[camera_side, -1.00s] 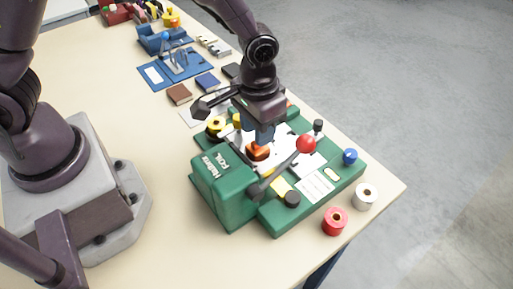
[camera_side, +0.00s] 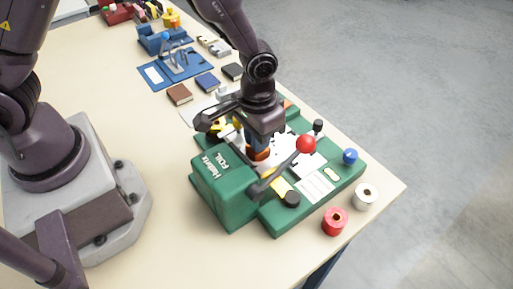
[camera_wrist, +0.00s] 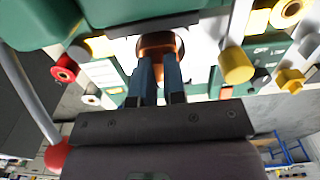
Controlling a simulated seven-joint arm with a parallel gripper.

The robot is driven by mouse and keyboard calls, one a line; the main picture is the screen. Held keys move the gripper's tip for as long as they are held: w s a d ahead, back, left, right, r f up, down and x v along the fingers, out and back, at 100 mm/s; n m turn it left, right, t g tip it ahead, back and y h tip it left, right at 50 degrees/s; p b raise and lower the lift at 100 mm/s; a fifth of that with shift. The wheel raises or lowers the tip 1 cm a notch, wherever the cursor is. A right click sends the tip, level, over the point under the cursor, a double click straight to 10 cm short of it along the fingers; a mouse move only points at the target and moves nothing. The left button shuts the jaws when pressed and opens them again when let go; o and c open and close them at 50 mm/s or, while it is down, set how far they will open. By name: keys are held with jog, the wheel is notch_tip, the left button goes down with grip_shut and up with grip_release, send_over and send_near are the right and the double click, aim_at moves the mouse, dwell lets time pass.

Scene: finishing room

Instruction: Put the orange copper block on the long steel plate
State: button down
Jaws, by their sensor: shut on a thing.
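The orange copper block (camera_side: 258,155) is at the green foil machine (camera_side: 222,190), low in the middle of its working area. My gripper (camera_side: 262,142) points down at it, and its blue fingers are shut on the block. In the wrist view the copper block (camera_wrist: 157,44) shows between and beyond the fingertips (camera_wrist: 158,60). A round dark opening or base surrounds it there; I cannot tell whether the block touches what is beneath. I cannot clearly make out the long steel plate among the pale surfaces of the machine.
A lever with a red ball (camera_side: 306,144) rises close right of my gripper. A blue knob (camera_side: 350,156) is on the machine's right side. A red spool (camera_side: 334,221) and a white spool (camera_side: 366,196) stand near the table edge. Books and a blue press stand behind.

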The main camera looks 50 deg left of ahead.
jog(key=shift+r, duration=3.75)
jog(key=shift+r, duration=0.3)
jog(key=s+a+r+n, duration=0.15)
jog(key=a+n, duration=0.35)
jog(key=a, duration=0.8)
jog(key=a+r+n, duration=0.3)
jog(key=a+n, duration=0.1)
jog(key=a, duration=0.9)
jog(key=shift+d+f, duration=0.15)
jog(key=shift+f, duration=4.35)
jog(key=shift+d+f, duration=0.1)
jog(key=shift+f, duration=4.35)
jog(key=shift+f, duration=0.1)
